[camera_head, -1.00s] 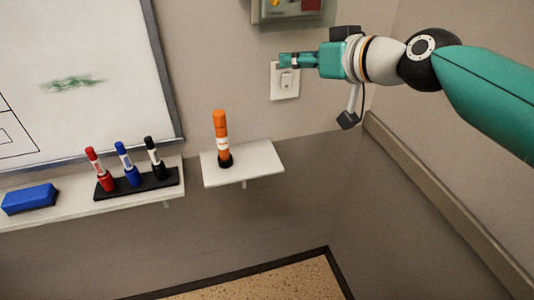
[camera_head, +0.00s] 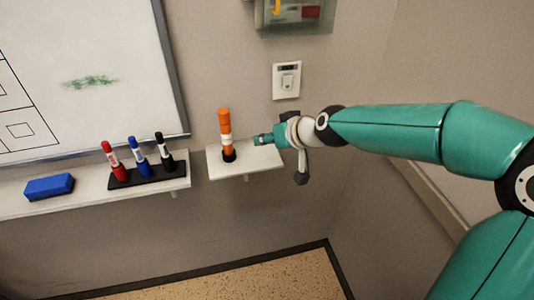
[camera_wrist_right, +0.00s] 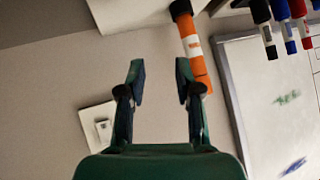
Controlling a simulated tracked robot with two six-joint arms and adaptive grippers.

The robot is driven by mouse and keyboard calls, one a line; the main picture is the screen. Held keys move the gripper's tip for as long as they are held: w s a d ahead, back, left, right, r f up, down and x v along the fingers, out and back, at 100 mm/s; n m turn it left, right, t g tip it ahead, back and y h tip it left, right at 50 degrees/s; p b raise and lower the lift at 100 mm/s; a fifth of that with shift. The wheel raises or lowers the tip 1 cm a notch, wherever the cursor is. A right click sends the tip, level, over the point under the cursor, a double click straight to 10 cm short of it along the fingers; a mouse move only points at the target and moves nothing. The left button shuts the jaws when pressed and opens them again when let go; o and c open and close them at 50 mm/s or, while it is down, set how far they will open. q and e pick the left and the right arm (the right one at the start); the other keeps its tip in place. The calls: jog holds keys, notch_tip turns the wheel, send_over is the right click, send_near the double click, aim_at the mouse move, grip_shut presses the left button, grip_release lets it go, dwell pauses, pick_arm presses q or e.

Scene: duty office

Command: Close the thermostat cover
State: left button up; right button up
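No part is clearly readable as the thermostat cover. A box with a see-through greenish front (camera_head: 295,14) is on the wall, cut off by the top edge of the head view. Yellow and red parts show in it, and I cannot tell whether its front is open or shut. A small white wall plate (camera_head: 286,80) with a raised piece is below it, and it also shows in the wrist view (camera_wrist_right: 98,125). My right gripper (camera_head: 262,139) is below this plate, just right of an orange marker. In the wrist view, the right gripper (camera_wrist_right: 160,80) is open and empty. My left gripper is not in view.
The orange marker (camera_head: 225,132) stands upright on a small white shelf (camera_head: 225,172). To the left, a ledge (camera_head: 100,198) holds a blue eraser (camera_head: 49,187) and a black rack (camera_head: 150,177) with three markers. A whiteboard (camera_head: 80,60) hangs above.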

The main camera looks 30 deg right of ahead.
jog(key=shift+g, duration=0.4)
jog(key=shift+s+a+f+p, duration=0.1)
jog(key=shift+s+a+f, duration=0.1)
jog(key=shift+f, duration=0.5)
jog(key=shift+s+a+f+p, duration=0.1)
jog(key=shift+a+f, duration=0.1)
jog(key=shift+f, duration=0.45)
jog(key=shift+s+a+f+p, duration=0.1)
jog(key=shift+s+a+f, duration=0.1)
jog(key=shift+f, duration=0.5)
jog(key=s+a+f+g+y, duration=0.1)
jog(key=s+a+f+g, duration=0.2)
jog(key=f, duration=0.7)
jog(key=s+a+f+g, duration=0.2)
jog(key=s+a+f, duration=0.15)
jog(key=f, duration=0.65)
jog(key=s+a+f+g, duration=0.1)
jog(key=s+a+f, duration=0.2)
jog(key=s+f, duration=0.3)
jog(key=s+a+f+m+g, duration=0.1)
jog(key=s+a+f+g, duration=0.1)
jog(key=s+f, duration=0.5)
jog(key=s+a, duration=0.1)
jog(key=s, duration=0.4)
jog(key=shift+a+f+g+y, duration=0.3)
jog(key=shift+a+y, duration=0.1)
jog(key=shift+w, duration=0.1)
